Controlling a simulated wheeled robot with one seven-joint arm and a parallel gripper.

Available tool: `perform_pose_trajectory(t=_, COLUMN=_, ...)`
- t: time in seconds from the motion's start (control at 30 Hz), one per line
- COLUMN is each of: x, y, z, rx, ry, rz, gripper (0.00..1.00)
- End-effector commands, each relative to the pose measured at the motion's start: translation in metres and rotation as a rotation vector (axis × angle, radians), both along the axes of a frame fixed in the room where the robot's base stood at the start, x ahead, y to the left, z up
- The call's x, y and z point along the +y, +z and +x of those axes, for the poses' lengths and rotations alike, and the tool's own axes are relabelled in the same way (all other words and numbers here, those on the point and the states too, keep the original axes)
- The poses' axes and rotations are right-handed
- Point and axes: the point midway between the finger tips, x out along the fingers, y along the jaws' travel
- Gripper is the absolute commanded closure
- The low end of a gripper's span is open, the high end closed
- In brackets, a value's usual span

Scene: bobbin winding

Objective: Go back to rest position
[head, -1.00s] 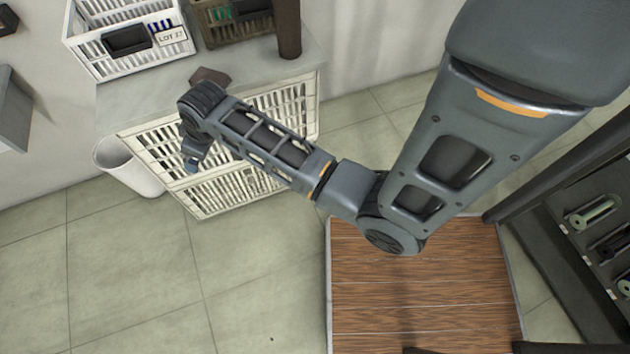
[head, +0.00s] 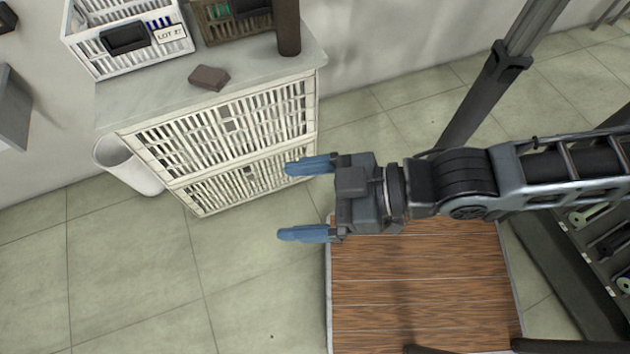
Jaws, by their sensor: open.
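My gripper (head: 304,199) is in the middle of the head view, pointing left, with its two blue fingers spread wide apart. Nothing is between the fingers. It hangs above the left part of the wooden platform (head: 420,290) and the tiled floor, in front of the white slatted cabinet (head: 235,135). My arm reaches in from the right edge of the picture.
A white crate (head: 95,55) labelled LOT, a brown crate (head: 222,28), a dark cylinder (head: 288,28) and a brown block (head: 209,77) are on the cabinet top. A white bin (head: 135,170) stands beside it. A dark rack with spools (head: 590,240) is at right. The lower-left floor is clear.

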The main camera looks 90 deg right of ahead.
Motion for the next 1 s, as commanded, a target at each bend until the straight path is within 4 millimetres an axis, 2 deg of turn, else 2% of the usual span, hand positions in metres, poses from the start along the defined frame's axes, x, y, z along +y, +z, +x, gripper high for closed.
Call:
perform_pose_trajectory(t=0.03, x=0.002, y=0.013, z=-0.008, rx=-0.020, ry=0.017, rz=0.002, gripper=0.07)
perform_pose_trajectory(t=0.1, x=0.004, y=0.027, z=-0.014, rx=-0.047, ry=0.032, rz=0.006, gripper=0.07)
perform_pose_trajectory(t=0.23, x=0.005, y=0.041, z=-0.018, rx=-0.074, ry=0.044, rz=0.011, gripper=0.07)
perform_pose_trajectory(t=1.0, x=0.005, y=0.042, z=-0.019, rx=-0.077, ry=0.045, rz=0.011, gripper=0.07)
